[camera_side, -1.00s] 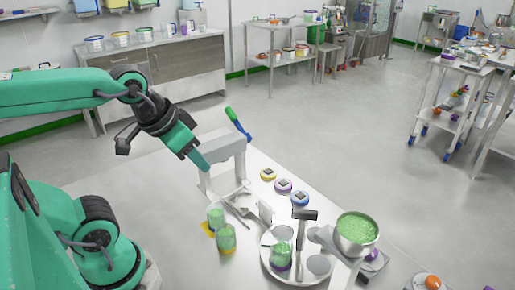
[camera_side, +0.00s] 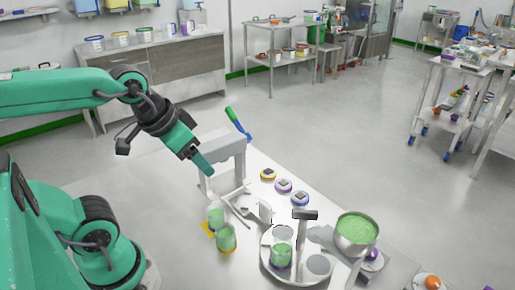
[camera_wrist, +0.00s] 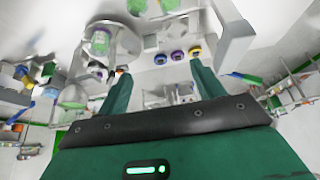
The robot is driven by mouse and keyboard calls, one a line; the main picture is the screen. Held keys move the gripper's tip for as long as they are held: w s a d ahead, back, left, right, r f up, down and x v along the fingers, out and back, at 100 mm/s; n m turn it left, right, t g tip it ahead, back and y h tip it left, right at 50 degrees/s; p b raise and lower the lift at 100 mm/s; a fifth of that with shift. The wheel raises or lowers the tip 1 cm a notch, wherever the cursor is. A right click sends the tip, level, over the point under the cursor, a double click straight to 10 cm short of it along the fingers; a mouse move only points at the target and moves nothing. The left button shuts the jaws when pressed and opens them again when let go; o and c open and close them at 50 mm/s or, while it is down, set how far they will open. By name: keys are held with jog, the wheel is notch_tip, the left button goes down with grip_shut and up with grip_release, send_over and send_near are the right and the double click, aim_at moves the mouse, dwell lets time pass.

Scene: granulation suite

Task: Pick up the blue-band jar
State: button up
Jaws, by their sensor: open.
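Two clear jars of green granules stand close together on the table in the side view: a rear jar (camera_side: 215,215) and a front jar (camera_side: 226,238), which is beside a yellow patch. A third green jar (camera_side: 281,247) stands upright on the round tray (camera_side: 268,270); its lower band looks purple. I cannot make out a blue band on any jar, so I cannot tell which is the blue-band jar. My gripper (camera_side: 205,168) is open and empty, above and behind the two paired jars. In the wrist view its fingers (camera_wrist: 159,69) are spread apart.
A grey press frame (camera_side: 222,155) with a blue-and-green handle stands close to my gripper. Yellow (camera_side: 268,174), purple (camera_side: 284,185) and blue (camera_side: 300,199) discs lie to its right. A bowl of green granules (camera_side: 357,229) stands beyond the tray. The table's left part is clear.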

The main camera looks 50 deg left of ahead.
jog(key=n+g, duration=0.4)
jog(key=g, duration=0.2)
send_over(216, 218)
jog(key=w+a, duration=0.2)
notch_tip(216, 218, down, 16)
jog(key=shift+s+f, duration=0.15)
jog(key=shift+s, duration=0.05)
jog(key=shift+f, duration=1.3)
jog(key=shift+f, duration=2.6)
